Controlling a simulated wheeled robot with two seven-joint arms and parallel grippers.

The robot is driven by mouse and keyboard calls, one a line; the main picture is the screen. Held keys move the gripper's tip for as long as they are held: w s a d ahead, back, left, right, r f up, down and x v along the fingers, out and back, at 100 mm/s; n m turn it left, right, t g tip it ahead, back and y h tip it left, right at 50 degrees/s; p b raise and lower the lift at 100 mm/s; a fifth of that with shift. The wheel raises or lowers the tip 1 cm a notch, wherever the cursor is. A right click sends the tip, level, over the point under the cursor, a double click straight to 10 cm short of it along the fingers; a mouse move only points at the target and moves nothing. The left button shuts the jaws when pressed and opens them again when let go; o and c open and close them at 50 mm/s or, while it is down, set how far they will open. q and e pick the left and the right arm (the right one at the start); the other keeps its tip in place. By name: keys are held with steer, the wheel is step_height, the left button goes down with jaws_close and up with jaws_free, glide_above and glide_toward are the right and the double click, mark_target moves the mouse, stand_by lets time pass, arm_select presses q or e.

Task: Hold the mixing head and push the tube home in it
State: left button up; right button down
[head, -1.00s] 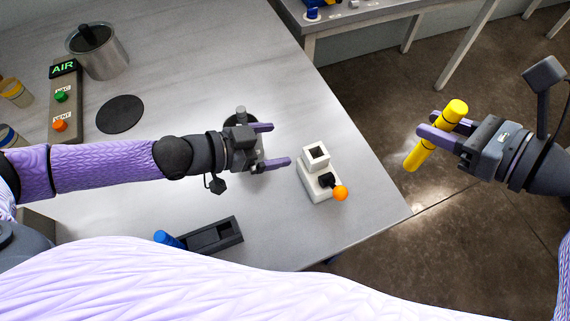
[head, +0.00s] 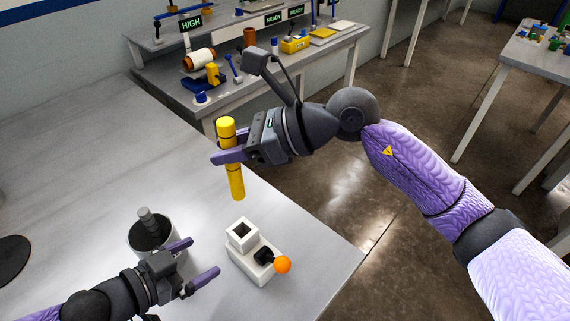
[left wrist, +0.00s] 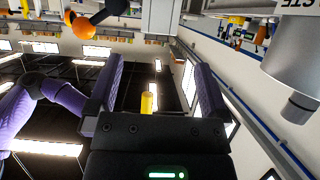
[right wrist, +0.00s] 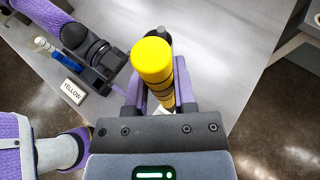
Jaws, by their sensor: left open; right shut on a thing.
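The white mixing head (head: 248,262) stands on the table near its right corner, its square socket facing up and a black lever with an orange ball (head: 282,264) on its side. It also shows at the top of the left wrist view (left wrist: 160,18). My left gripper (head: 204,258) is open and empty, just left of the head and apart from it. My right gripper (head: 229,150) is shut on the yellow tube (head: 237,185), which has black bands. The tube is nearly upright, its lower end above and apart from the socket. The right wrist view shows its thick top (right wrist: 154,60).
A black disc (head: 12,262) lies at far left. A blue tube (right wrist: 62,58) and a "YELLOW" label (right wrist: 72,90) show in the right wrist view. A cluttered bench (head: 215,105) is behind.

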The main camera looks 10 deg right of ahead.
mark_target(237, 237)
arm_select(q)
steer(key=x, duration=1.2)
steer(key=shift+c, duration=0.3)
jaws_close()
steer(key=shift+o, duration=0.3)
jaws_free()
